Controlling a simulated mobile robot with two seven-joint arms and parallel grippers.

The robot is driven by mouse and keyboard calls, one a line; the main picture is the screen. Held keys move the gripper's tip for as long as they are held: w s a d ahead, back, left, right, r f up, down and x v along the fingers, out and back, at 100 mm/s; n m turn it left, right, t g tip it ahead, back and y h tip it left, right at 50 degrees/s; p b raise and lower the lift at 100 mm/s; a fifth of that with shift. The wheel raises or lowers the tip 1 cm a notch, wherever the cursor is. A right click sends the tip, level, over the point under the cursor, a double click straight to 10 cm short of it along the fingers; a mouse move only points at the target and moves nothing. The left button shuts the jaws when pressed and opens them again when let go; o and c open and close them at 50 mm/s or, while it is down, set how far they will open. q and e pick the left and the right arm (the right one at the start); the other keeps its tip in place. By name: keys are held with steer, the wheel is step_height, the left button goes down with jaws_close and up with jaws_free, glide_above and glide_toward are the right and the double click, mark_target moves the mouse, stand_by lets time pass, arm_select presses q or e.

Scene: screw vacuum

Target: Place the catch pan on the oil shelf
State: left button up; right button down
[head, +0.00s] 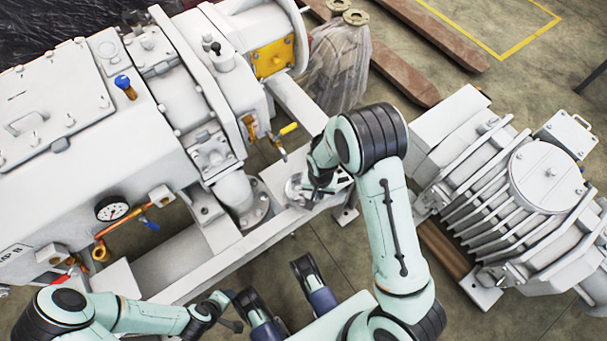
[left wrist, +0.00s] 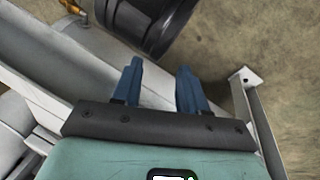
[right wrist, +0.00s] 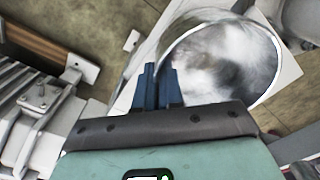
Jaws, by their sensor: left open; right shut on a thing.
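The catch pan (head: 294,188) is a shiny round metal bowl over the white frame in the head view. It also shows large in the right wrist view (right wrist: 222,62). My right gripper (head: 314,190) is shut on the pan's near-left rim, its blue fingers (right wrist: 158,72) close together. A flat white plate (right wrist: 290,68), apparently the oil shelf, lies under the pan, mostly covered by it. I cannot tell whether pan and plate touch. My left gripper (head: 231,311) is open and empty at the lower left, away from the pan; its fingers (left wrist: 158,85) stand apart.
The large white pump (head: 80,130) with a gauge (head: 112,210) and blue and yellow valve handles fills the left. A finned white motor unit (head: 510,200) stands at the right. A yellow-handled valve (head: 286,130) sits close above the pan.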

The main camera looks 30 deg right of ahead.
steer(key=w, duration=0.2)
steer(key=w+b, duration=0.1)
steer(key=w, duration=0.4)
steer(key=shift+w+a+f, duration=0.1)
steer(key=shift+a, duration=0.2)
steer(key=shift+w+f+b, duration=0.1)
steer(key=shift+w+b, duration=0.2)
steer(key=shift+b, duration=0.05)
steer(key=shift+s+f, duration=0.1)
steer(key=shift+f, duration=0.05)
arm_select(q)
steer(key=shift+t, duration=0.5)
steer(key=w, duration=0.1)
steer(key=w+a+f, duration=0.1)
steer(key=w+f, duration=0.1)
steer(key=shift+w+a+f, duration=0.1)
steer(key=shift+w+a, duration=0.05)
steer(key=shift+a, duration=0.15)
arm_select(e)
steer(key=c, duration=1.3)
jaws_free()
steer(key=shift+f, duration=0.1)
arm_select(q)
steer(key=shift+f, duration=0.1)
arm_select(e)
steer(key=shift+o, duration=0.2)
